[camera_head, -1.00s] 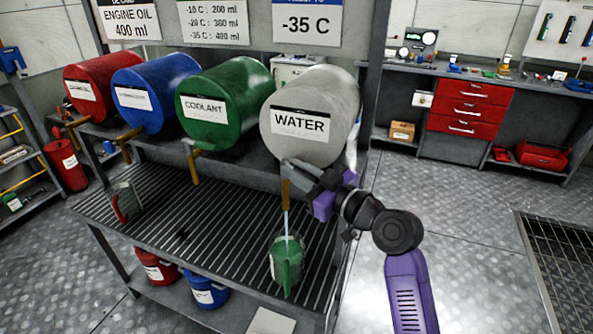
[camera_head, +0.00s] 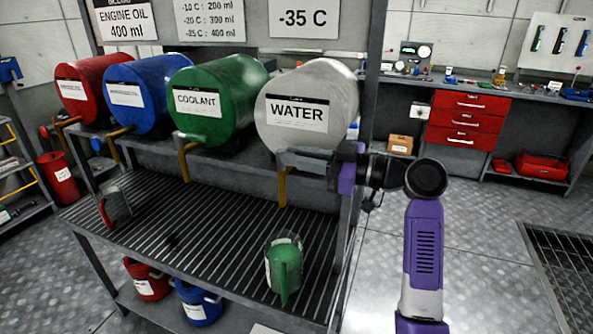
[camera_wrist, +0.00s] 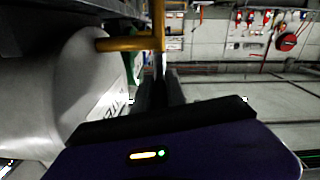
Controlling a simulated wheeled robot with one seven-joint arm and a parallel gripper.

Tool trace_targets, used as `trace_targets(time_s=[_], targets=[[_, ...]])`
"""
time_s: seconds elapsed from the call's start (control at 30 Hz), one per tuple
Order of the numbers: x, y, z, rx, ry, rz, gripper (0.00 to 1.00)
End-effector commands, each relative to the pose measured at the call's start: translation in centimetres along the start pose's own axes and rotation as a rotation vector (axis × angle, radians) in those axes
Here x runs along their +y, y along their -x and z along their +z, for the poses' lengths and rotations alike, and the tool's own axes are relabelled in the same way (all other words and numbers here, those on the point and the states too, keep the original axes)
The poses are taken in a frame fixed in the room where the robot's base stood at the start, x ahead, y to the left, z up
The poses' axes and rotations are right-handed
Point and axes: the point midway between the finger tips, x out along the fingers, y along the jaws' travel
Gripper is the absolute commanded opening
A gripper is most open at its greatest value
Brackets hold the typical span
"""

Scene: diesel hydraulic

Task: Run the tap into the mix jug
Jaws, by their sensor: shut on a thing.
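The grey WATER barrel (camera_head: 305,112) lies on the upper shelf, with its brown tap spout (camera_head: 282,190) pointing down. My gripper (camera_head: 292,158) is shut at the top of this tap, on the tap handle, which the jaws hide. The spout also shows in the wrist view (camera_wrist: 128,44), just beyond the fingers. The mix jug (camera_head: 283,268), clear with a green handle, stands upright on the slatted shelf below the spout. No stream shows between spout and jug. The liquid level in the jug is hard to tell.
Green COOLANT (camera_head: 207,110), blue (camera_head: 137,98) and red (camera_head: 88,90) barrels with taps stand to the left. A red-handled jug (camera_head: 115,205) stands on the left of the slatted shelf (camera_head: 190,225). Red (camera_head: 150,282) and blue (camera_head: 199,303) containers are below.

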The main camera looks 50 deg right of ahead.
Motion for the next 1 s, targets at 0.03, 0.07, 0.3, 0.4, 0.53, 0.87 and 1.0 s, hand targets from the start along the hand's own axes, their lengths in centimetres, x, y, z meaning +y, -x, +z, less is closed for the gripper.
trace_targets(time_s=[0.03, 0.07, 0.3, 0.4, 0.53, 0.87, 1.0], targets=[[0.1, 0.0, 0.3, 0.002, -0.001, -0.014, 0.00], [0.1, 0.0, 0.3, 0.003, -0.001, -0.022, 0.00], [0.1, 0.0, 0.0, 0.005, 0.000, -0.036, 0.00], [0.1, 0.0, 0.0, 0.005, 0.000, -0.036, 0.00], [0.1, 0.0, 0.0, 0.005, 0.000, -0.035, 0.34], [0.1, 0.1, 0.0, 0.006, 0.000, -0.034, 0.38], [0.2, 1.1, 0.1, 0.006, 0.000, -0.033, 0.38]])
